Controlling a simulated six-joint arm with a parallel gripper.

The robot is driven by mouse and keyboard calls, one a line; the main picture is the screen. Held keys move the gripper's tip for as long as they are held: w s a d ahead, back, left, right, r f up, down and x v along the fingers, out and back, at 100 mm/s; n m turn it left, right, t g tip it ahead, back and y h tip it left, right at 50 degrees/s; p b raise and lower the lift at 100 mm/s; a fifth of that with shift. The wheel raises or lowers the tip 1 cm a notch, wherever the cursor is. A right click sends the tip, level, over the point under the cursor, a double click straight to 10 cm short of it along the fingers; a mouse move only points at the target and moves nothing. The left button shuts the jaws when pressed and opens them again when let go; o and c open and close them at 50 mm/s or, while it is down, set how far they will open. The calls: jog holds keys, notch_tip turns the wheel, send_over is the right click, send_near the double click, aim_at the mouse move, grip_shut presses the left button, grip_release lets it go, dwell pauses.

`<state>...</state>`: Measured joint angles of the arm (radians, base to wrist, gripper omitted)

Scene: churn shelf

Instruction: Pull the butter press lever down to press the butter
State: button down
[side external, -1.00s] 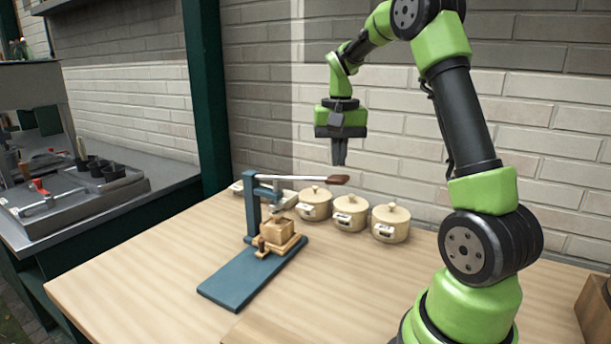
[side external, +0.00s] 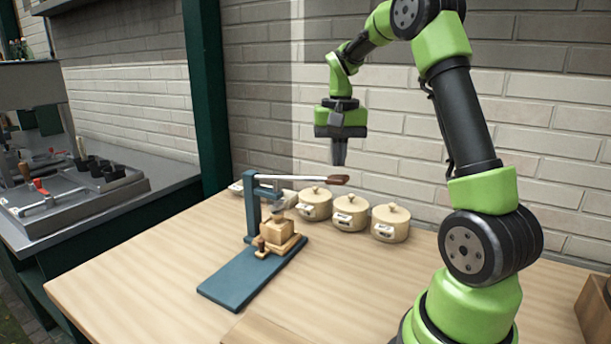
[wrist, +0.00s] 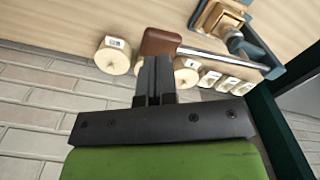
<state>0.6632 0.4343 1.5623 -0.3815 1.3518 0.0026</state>
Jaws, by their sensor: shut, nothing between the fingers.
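The butter press has a blue base plate (side external: 240,287) and a blue upright post (side external: 252,207) on the wooden table. Its silver lever (side external: 300,178) runs roughly level to the right and ends in a brown handle (side external: 339,180), which also shows in the wrist view (wrist: 161,41). A wooden box (side external: 275,237) sits on the base under the plunger (side external: 277,203); its top looks covered. My gripper (side external: 339,163) is shut and empty, pointing down just above the handle's end. In the wrist view the fingers (wrist: 154,60) overlap the handle's lower edge; contact cannot be told.
Several cream lidded pots (side external: 350,212) with labels stand in a row behind the press, below the lever's handle side. A brick wall (side external: 430,130) rises behind the table. A dark green post (side external: 206,100) stands at the left. The table front (side external: 350,290) is clear.

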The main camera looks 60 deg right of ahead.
aim_at(338, 176)
jog(key=shift+f, duration=0.1)
jog(key=shift+f, duration=3.65)
dwell(4.2)
